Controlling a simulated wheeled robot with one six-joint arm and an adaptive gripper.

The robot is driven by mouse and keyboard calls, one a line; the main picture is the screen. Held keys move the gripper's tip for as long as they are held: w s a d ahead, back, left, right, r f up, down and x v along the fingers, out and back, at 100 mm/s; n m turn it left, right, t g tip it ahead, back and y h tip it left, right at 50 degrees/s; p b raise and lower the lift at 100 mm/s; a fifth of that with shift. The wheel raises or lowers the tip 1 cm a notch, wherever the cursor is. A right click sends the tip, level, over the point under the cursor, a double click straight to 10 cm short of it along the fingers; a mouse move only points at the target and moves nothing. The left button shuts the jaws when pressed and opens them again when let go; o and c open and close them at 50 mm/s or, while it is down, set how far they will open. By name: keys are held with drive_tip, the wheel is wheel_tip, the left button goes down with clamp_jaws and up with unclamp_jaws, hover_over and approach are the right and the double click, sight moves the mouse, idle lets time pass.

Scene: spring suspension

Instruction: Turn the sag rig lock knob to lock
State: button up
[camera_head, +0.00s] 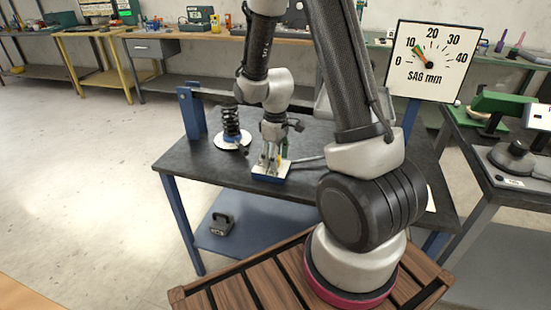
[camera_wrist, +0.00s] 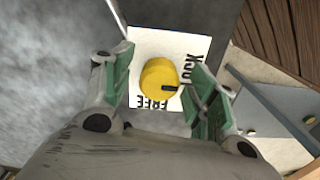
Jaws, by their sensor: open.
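The yellow lock knob (camera_wrist: 158,76) sits on a white plate (camera_wrist: 145,42) in the wrist view. Its dark mark is at the lower right and points right. "LOCK" is printed at the plate's right, partly covered by a finger, and "FREE" along the bottom. My gripper (camera_wrist: 160,68) is open, with one green-padded finger on each side of the knob and gaps showing between. In the head view my gripper (camera_head: 270,158) points down over the small blue box (camera_head: 270,178) with the white top; the knob is mostly hidden there.
A black coil spring (camera_head: 231,122) stands on a white disc left of my gripper, by a blue post (camera_head: 192,112). The SAG dial (camera_head: 430,62) stands back right, its needle near 10. A grey weight (camera_head: 222,224) lies on the lower shelf. The dark bench's front left (camera_head: 200,160) is clear.

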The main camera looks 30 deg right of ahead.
wheel_tip(320, 180, up, 12)
drive_tip(key=shift+f, duration=0.2)
idle(0.5)
drive_tip(key=s+r+m+t, duration=0.2)
drive_tip(key=s+r+m, duration=0.1)
drive_tip(key=s+r, duration=0.5)
drive_tip(key=s+d+r+m+t, duration=0.1)
drive_tip(key=s+r+m+t, duration=0.1)
drive_tip(key=s+r, duration=0.5)
drive_tip(key=s+m, duration=0.1)
drive_tip(key=s, duration=0.4)
drive_tip(key=shift+s+r+m, duration=0.2)
drive_tip(key=shift+r+m, duration=0.15)
drive_tip(key=shift+m, duration=0.05)
